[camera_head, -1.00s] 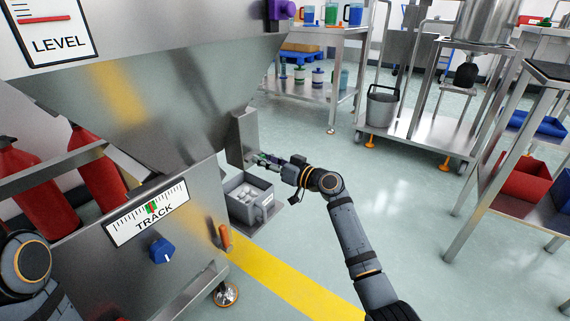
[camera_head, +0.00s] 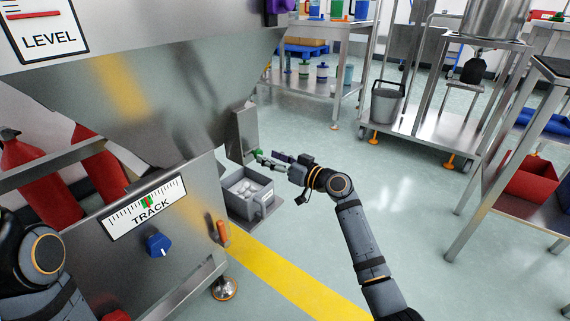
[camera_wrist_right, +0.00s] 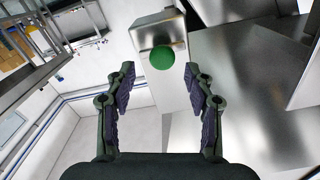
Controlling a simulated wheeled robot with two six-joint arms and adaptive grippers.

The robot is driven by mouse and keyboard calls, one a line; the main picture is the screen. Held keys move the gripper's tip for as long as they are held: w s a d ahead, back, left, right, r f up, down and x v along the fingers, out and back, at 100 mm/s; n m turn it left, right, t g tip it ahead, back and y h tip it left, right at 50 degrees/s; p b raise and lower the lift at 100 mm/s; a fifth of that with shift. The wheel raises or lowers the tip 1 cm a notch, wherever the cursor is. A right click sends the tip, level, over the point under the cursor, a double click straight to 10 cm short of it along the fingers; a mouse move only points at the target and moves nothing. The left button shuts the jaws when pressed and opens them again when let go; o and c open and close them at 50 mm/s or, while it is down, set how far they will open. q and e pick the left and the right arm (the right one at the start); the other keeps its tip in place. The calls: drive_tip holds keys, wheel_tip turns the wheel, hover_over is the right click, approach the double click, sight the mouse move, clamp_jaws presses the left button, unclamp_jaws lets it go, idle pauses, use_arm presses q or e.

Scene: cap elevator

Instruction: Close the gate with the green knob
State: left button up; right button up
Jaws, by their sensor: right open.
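The green knob (camera_head: 258,153) sits low on the grey metal gate piece (camera_head: 243,130) at the side of the hopper machine. In the right wrist view the round knob (camera_wrist_right: 161,57) shows just ahead of the fingertips, near the middle of the gap between them. My right gripper (camera_head: 270,160) is open and empty, with its fingers pointing at the knob. In the right wrist view both fingers of the gripper (camera_wrist_right: 159,69) are spread apart, and neither visibly touches the knob. My left arm shows at the lower left, but its gripper is out of view.
A grey bin (camera_head: 247,192) with pale pieces inside stands below the gate and the right gripper. A TRACK scale (camera_head: 147,209), a blue dial (camera_head: 158,245) and an orange handle (camera_head: 223,232) are on the machine's front. Open floor lies right of my right arm.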

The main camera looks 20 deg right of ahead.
drive_tip(key=v, duration=0.8)
drive_tip(key=shift+s+d, duration=0.15)
drive_tip(key=shift+s, duration=0.05)
